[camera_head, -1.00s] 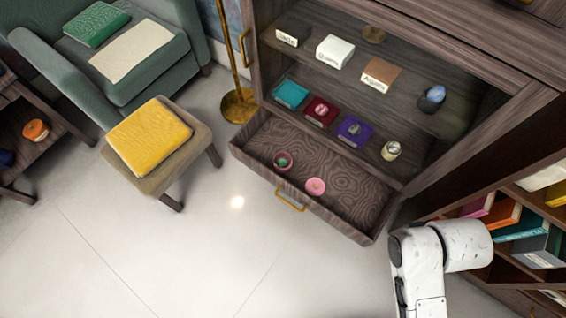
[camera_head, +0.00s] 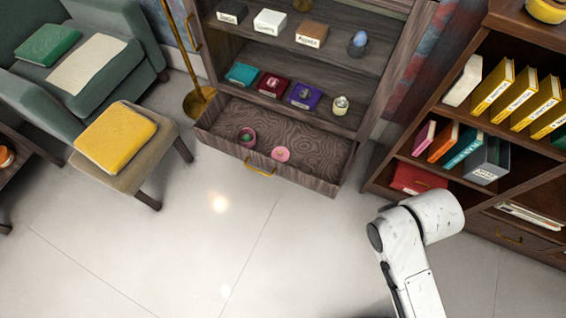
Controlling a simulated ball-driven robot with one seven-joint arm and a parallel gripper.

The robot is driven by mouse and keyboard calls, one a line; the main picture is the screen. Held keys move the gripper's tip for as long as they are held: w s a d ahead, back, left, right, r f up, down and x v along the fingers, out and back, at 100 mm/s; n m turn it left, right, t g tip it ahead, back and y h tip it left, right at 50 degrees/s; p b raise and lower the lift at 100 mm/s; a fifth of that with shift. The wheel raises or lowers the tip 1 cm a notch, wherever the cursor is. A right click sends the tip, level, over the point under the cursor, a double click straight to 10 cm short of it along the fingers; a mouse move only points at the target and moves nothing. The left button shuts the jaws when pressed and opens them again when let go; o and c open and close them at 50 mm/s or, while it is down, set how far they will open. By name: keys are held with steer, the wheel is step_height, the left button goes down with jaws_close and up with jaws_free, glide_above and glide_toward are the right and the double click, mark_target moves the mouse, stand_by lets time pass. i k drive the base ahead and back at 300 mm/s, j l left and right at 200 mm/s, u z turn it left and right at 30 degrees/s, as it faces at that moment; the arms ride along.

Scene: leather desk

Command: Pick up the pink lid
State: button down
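The pink lid (camera_head: 281,154) is a small round disc lying in the open bottom drawer (camera_head: 320,165) of the dark wooden cabinet, near the drawer's front wall. A small round pink-rimmed container (camera_head: 247,135) with a dark greenish inside sits to its left in the same drawer. My white arm reaches up from the bottom edge at the lower right, well apart from the drawer. My gripper itself is not visible.
Shelves above the drawer hold small boxes, including a purple one (camera_head: 305,95), and a jar (camera_head: 340,105). A bookcase (camera_head: 400,150) stands at the right. A stool with a yellow cushion (camera_head: 115,138) and a brass lamp base (camera_head: 199,101) stand left. The floor before the drawer is clear.

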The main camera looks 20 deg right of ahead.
mark_target(281, 154)
steer(key=i+l+u, duration=0.7)
steer(key=l+u, duration=0.15)
